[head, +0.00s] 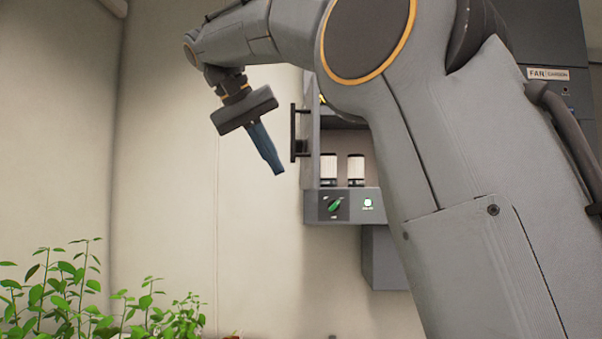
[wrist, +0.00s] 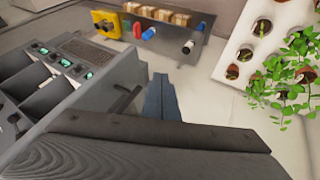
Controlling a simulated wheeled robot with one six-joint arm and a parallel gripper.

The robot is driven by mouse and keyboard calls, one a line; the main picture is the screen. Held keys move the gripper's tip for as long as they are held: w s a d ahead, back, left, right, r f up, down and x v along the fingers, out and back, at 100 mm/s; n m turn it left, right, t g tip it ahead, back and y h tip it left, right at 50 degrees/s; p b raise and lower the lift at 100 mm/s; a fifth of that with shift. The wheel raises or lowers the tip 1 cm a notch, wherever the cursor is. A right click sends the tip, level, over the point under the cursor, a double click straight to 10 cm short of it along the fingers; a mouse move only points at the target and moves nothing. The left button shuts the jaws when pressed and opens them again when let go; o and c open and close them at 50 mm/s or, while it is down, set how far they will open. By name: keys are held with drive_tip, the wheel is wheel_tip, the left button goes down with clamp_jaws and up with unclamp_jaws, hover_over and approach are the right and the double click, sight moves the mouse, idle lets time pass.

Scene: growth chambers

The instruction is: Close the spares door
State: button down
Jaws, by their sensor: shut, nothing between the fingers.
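A wall cabinet (head: 345,206) stands open in the head view, with two white cylinders (head: 328,168) inside. Its door (head: 314,130) is seen nearly edge-on at the left side, swung open, with a dark bar handle (head: 293,132) facing left. No label reading spares is legible. My gripper (head: 278,172) has its blue fingers shut and empty, pointing down to the right. It appears just left of the handle, apart from it in the picture. In the wrist view my gripper (wrist: 161,76) is shut beside a dark bar (wrist: 127,99), probably the handle.
The cabinet front has a green knob (head: 335,205) and a lit button (head: 368,203). Leafy plants (head: 60,295) grow at lower left. The wrist view shows a shelf (wrist: 185,45) with boxes and coloured items, and a white planter panel (wrist: 235,45). My arm hides the cabinet's right side.

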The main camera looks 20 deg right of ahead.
drive_tip(key=d+f+p, duration=0.1)
drive_tip(key=d+f, duration=0.1)
drive_tip(key=d, duration=0.3)
drive_tip(key=shift+d+f+p, duration=0.2)
drive_tip(key=shift+d+p, duration=0.15)
drive_tip(key=shift+p, duration=0.05)
